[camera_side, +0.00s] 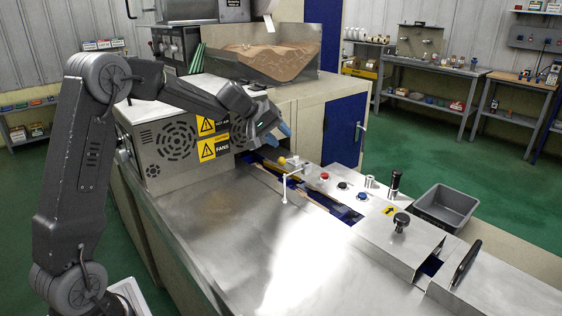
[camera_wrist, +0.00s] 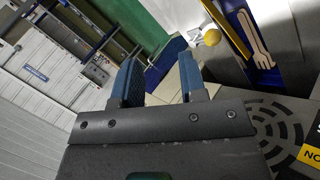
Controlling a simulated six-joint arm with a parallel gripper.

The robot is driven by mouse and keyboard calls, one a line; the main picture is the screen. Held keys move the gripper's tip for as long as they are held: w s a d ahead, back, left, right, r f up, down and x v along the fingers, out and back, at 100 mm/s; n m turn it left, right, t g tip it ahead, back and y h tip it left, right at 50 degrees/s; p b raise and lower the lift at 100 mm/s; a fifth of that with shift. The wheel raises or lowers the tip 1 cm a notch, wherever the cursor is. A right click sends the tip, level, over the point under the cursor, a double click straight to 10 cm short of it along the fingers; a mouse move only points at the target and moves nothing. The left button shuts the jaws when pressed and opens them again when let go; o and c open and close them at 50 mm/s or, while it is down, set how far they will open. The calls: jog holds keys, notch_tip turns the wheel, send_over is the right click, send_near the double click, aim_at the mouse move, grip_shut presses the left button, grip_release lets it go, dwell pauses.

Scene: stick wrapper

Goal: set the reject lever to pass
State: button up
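A yellow ball knob (camera_side: 282,160), which may belong to the reject lever, sits beside the channel on the steel machine top. It also shows near the top of the wrist view (camera_wrist: 212,37), right of the fingers. Its lever arm is not clear, and I cannot read a pass mark. My gripper (camera_side: 277,134) is just above and behind the knob, apart from it. In the wrist view my gripper (camera_wrist: 160,78) has its two blue fingers spread with nothing between them.
A white bracket (camera_side: 286,182) stands over the channel. Push buttons (camera_side: 342,185), a black knob (camera_side: 401,221) and a grey bin (camera_side: 445,207) lie to the right. The vented housing (camera_side: 178,140) stands close left of my gripper. The front steel top is clear.

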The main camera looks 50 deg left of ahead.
aim_at(279, 160)
jog(key=s+a+f+n+t+y, duration=0.1)
jog(key=s+a+f+n+y, duration=0.15)
jog(key=s+a, duration=0.25)
jog(key=x, duration=1.3)
jog(key=shift+w+f, duration=0.1)
jog(key=shift+f, duration=0.05)
grip_shut()
